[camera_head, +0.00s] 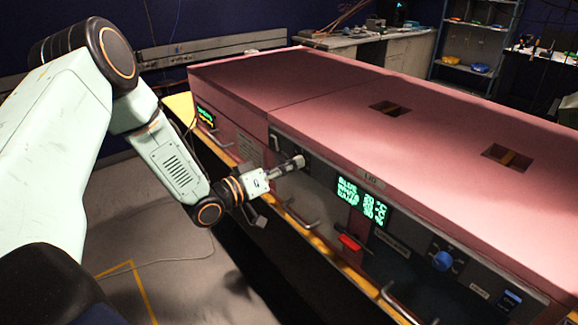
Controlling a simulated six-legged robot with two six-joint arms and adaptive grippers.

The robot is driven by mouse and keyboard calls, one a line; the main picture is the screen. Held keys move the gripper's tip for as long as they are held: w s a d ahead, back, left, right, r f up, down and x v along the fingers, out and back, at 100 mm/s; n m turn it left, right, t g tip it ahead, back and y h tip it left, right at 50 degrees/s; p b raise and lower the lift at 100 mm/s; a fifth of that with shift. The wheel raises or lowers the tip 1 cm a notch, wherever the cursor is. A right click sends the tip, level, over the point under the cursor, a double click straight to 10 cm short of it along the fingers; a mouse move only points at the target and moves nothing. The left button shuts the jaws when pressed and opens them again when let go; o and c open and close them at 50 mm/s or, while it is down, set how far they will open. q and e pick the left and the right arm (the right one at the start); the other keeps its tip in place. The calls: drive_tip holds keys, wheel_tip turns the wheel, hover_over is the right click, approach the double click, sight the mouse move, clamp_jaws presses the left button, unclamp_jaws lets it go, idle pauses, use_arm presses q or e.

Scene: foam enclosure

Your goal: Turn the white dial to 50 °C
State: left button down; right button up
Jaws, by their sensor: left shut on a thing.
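My left gripper (290,165) reaches in from the left to the dark front panel of the pink foam enclosure (350,120). It is shut at the panel, left of the green display. It appears to be shut on the white dial, which the fingers hide almost entirely. The green display (362,203) has several lines for blue, white and damp; its digits are too small to read surely. A blue dial (443,261) sits on the panel further right, untouched. My right gripper is not in view.
Metal handles (300,216) and a red handle (349,243) stick out along the lower front. A yellow ledge (340,265) runs below. A small second display (205,117) is at the enclosure's left end. Grey floor is open at the left.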

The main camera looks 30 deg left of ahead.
use_arm(q)
drive_tip(key=c, duration=1.1)
unclamp_jaws()
drive_tip(key=v, duration=0.7)
drive_tip(key=shift+s, duration=0.25)
drive_tip(key=shift+s+a, duration=0.1)
drive_tip(key=shift+a, duration=0.05)
